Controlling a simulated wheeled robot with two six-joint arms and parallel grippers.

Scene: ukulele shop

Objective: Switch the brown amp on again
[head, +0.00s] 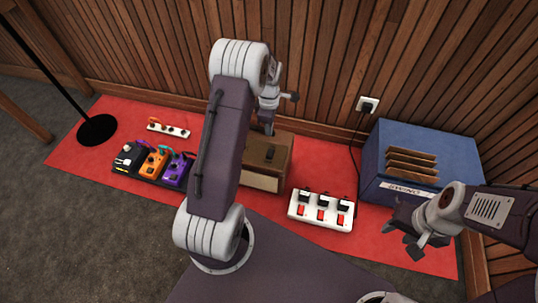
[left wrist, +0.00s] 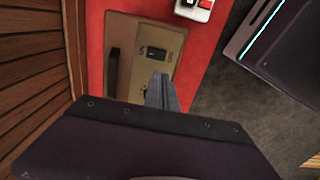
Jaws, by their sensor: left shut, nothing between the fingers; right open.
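The brown amp (head: 262,178) stands on the red mat against the wooden wall, partly hidden behind my left arm. In the left wrist view its tan top (left wrist: 128,88) carries a dark handle and a small black rocker switch (left wrist: 154,53) with lettering on both sides. Which way the rocker is tipped is too small to tell. My left gripper (head: 268,130) is shut and empty over the amp's top. Its fingertips (left wrist: 158,82) show just below the switch in the left wrist view; contact cannot be told. My right gripper (head: 413,242) is open and empty, at the right.
A white power strip (head: 321,210) with red switches lies right of the amp. A blue box (head: 376,165) with wooden slats stands farther right, near a wall outlet (head: 367,105). Several pedals (head: 153,162) and a small white strip (head: 168,129) lie left. A black stand base (head: 97,130) is far left.

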